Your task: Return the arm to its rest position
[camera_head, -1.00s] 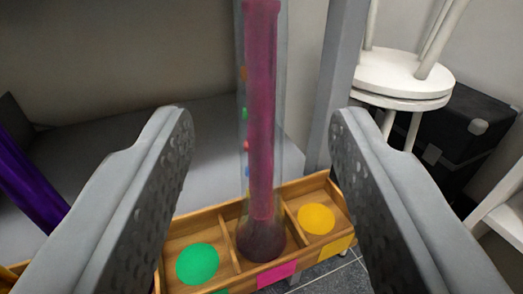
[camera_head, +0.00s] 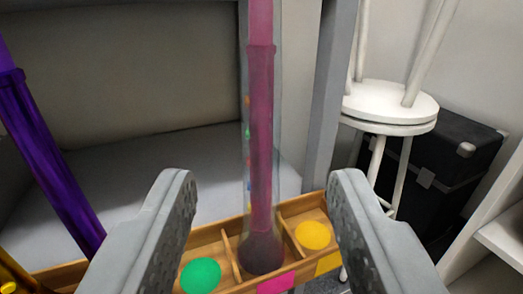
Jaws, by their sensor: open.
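My gripper (camera_head: 262,222) is open, with one grey finger at the left and one at the right of the picture. Between the fingers, farther off, a pink tube (camera_head: 261,130) stands upright inside a clear sleeve. Its dark round lower end sits in the middle compartment of a wooden tray (camera_head: 229,250). I cannot tell how far the fingers are from the tube, but no contact shows.
The tray has a green disc (camera_head: 201,275) and a yellow disc (camera_head: 313,235) in side compartments. A purple tube (camera_head: 48,160) leans at the left. White stools (camera_head: 388,103) and a black case (camera_head: 445,165) stand right, beyond a grey post (camera_head: 331,95). A white shelf (camera_head: 498,235) is at far right.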

